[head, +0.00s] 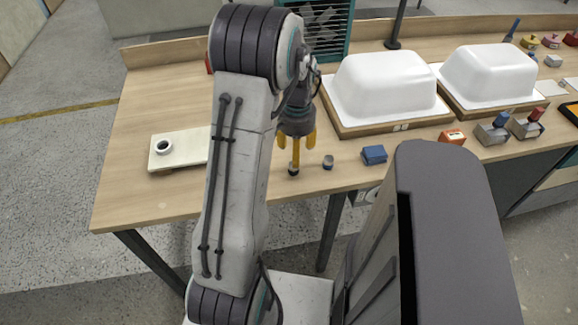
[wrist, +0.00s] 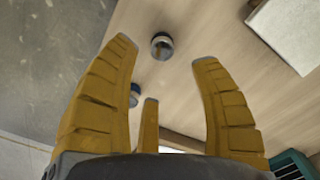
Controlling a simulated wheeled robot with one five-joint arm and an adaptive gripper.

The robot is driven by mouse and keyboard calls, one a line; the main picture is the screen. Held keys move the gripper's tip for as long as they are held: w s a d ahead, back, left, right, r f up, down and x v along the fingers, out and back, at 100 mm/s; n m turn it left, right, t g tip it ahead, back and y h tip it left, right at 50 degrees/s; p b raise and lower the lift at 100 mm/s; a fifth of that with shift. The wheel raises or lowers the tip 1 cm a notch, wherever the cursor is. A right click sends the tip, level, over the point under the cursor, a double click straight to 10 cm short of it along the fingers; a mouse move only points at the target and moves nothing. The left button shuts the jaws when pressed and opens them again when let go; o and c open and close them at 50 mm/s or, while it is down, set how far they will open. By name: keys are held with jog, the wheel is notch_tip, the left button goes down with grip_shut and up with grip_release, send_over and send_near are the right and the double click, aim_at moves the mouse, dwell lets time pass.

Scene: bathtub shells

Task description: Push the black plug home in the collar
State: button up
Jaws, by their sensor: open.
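The collar (head: 163,146) is a pale ring with a dark opening, set on a cream board at the left of the bench. The black plug (head: 293,171) appears to be the small dark round piece standing near the front edge, partly behind a fingertip. In the wrist view it shows as a dark-rimmed round piece (wrist: 162,46) with a grey top, between the tips of two fingers. My gripper (head: 296,150) points down above it, with its yellow fingers spread open and empty. I cannot tell how far above the plug the tips are.
A similar small piece with blue on it (head: 328,162) stands just right of the plug. A blue block (head: 374,155) lies farther right. White tub shells (head: 386,85) on wooden bases stand behind. The bench between the cream board (head: 190,148) and my gripper is largely hidden by my arm.

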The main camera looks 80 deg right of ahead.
aim_at(294, 169)
jog(key=shift+w+f, duration=0.15)
jog(key=shift+f, duration=0.35)
jog(key=shift+w+a+f, duration=0.1)
jog(key=shift+f, duration=1.5)
jog(key=shift+w+a+f, duration=0.1)
jog(key=shift+f, duration=1.5)
jog(key=shift+o, duration=0.2)
grip_shut()
